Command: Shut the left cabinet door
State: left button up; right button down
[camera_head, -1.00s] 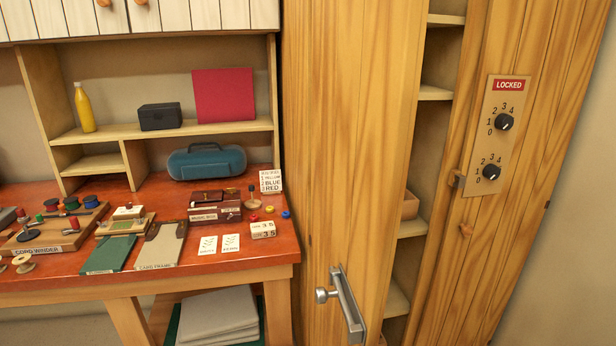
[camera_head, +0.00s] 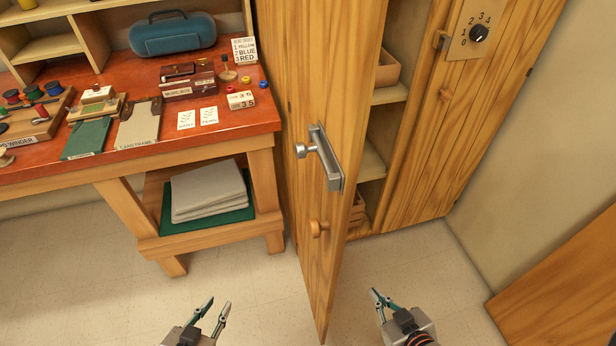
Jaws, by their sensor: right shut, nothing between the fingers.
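The left cabinet door (camera_head: 305,75) is plain wood and stands open, swung out towards me. The cabinet's shelves show to the right of the door. My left gripper (camera_head: 219,302) is low in the picture, to the left of the door, open and empty. My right gripper (camera_head: 376,292) is low on the right side of the door, shut and empty. Neither gripper appears to touch the door.
The right cabinet door (camera_head: 433,135) is closed and carries a dial plate (camera_head: 469,30). A red-topped workbench (camera_head: 225,130) with small items stands left of the open door. A wooden panel (camera_head: 565,280) is at the lower right. Floor (camera_head: 265,300) is clear between the grippers and bench.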

aim_at(334, 46)
jog(key=k+l, duration=0.15)
jog(key=l, duration=0.15)
jog(key=k+l, duration=0.1)
jog(key=l, duration=0.2)
jog(key=k+l+u, duration=0.1)
jog(key=k+u, duration=0.15)
jog(key=u, duration=0.2)
jog(key=k+u, duration=0.3)
jog(key=u, duration=0.2)
jog(key=k+j+u, duration=0.15)
jog(key=u, duration=0.3)
jog(key=k, duration=0.1)
